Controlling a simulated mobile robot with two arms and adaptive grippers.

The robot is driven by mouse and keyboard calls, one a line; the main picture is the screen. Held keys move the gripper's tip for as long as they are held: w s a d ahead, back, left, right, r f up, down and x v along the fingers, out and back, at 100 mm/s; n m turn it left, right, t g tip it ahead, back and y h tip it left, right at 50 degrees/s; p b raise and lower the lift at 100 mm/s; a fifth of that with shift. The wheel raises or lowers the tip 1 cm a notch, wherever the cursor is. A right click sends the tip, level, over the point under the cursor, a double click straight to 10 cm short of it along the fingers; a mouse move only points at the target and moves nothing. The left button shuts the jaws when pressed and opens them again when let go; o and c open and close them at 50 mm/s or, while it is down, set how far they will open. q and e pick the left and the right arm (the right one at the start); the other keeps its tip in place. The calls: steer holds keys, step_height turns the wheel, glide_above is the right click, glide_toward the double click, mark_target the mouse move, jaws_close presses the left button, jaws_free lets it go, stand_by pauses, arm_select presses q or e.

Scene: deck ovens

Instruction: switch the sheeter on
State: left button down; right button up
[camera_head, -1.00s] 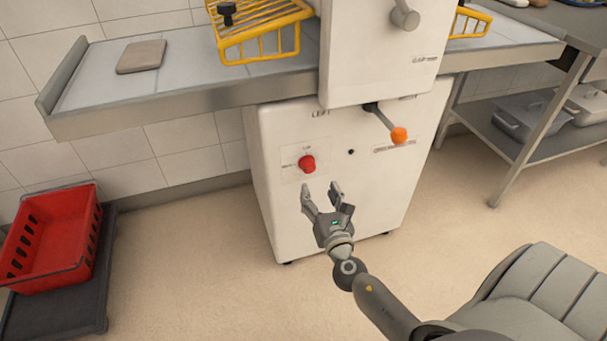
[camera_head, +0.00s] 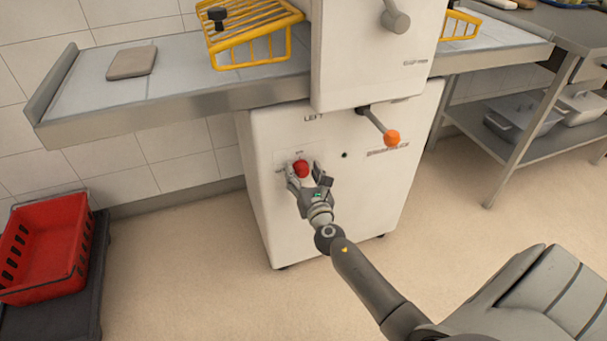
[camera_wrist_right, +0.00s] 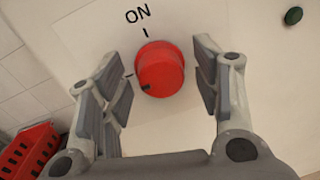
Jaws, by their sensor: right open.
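The sheeter (camera_head: 350,220) is a white machine with a steel belt table running out to the left. Its red rotary knob (camera_head: 301,168) is on the front of the base. In the right wrist view the knob (camera_wrist_right: 160,69) sits below an "ON" label with a tick, and a dark mark shows at the knob's lower left. My right gripper (camera_head: 305,172) is at the knob, its fingers open on either side of it. In the wrist view the gripper (camera_wrist_right: 160,85) shows gaps between both fingers and the knob. My left gripper is not in view.
A lever with an orange ball (camera_head: 392,137) sticks out to the right of the knob. A small dark green button (camera_wrist_right: 293,16) is nearby. A yellow guard (camera_head: 255,40) is above. A red crate (camera_head: 45,250) stands at the left. The floor in front is clear.

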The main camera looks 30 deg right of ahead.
steer(key=c, duration=1)
steer(key=shift+c, duration=0.2)
